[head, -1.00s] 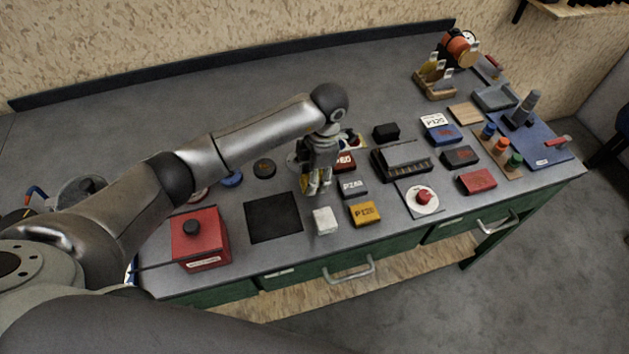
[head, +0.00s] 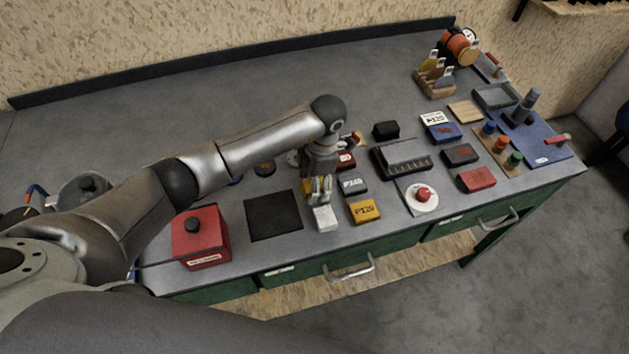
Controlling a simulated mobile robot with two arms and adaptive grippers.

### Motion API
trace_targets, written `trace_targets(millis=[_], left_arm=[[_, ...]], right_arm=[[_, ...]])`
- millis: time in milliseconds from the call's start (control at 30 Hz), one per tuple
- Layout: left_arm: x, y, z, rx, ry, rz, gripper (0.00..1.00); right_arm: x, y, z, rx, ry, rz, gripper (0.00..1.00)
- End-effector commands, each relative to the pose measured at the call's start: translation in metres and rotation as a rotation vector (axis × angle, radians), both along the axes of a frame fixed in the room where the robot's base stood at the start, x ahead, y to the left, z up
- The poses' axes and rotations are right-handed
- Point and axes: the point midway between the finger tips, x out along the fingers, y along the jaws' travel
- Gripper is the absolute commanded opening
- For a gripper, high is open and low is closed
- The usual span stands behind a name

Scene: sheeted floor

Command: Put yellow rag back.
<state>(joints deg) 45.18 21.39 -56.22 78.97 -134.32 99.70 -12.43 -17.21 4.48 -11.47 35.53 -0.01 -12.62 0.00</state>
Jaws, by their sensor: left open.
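My left gripper (head: 319,199) points down, open, at the far side of a small white block (head: 325,220); I cannot tell whether the fingertips touch it. Nothing shows held between the fingers. I cannot clearly make out a yellow rag. A yellow-orange block with a printed label (head: 364,211) lies right of the white block. My right gripper is not in view.
A black square mat (head: 273,215) and a red box with a black knob (head: 200,237) lie to the left. Labelled blocks, a dark slotted holder (head: 402,158) and a white disc with a red knob (head: 422,196) stand to the right. The back left of the grey bench is clear.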

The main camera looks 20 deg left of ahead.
Motion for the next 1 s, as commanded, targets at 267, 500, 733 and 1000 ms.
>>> trace_targets(millis=[267, 500, 733, 1000], left_arm=[[0.002, -0.001, 0.013, -0.002, -0.004, 0.0, 0.6], [0.006, -0.006, 0.064, -0.001, -0.006, -0.002, 0.6], [0.008, -0.011, 0.105, 0.0, -0.004, 0.0, 0.6], [0.008, -0.012, 0.123, 0.0, 0.0, 0.0, 0.6]], right_arm=[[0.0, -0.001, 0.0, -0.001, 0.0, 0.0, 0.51], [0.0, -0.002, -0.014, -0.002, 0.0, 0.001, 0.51], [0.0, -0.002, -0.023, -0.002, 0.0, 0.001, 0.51], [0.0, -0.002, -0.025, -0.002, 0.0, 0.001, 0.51]])
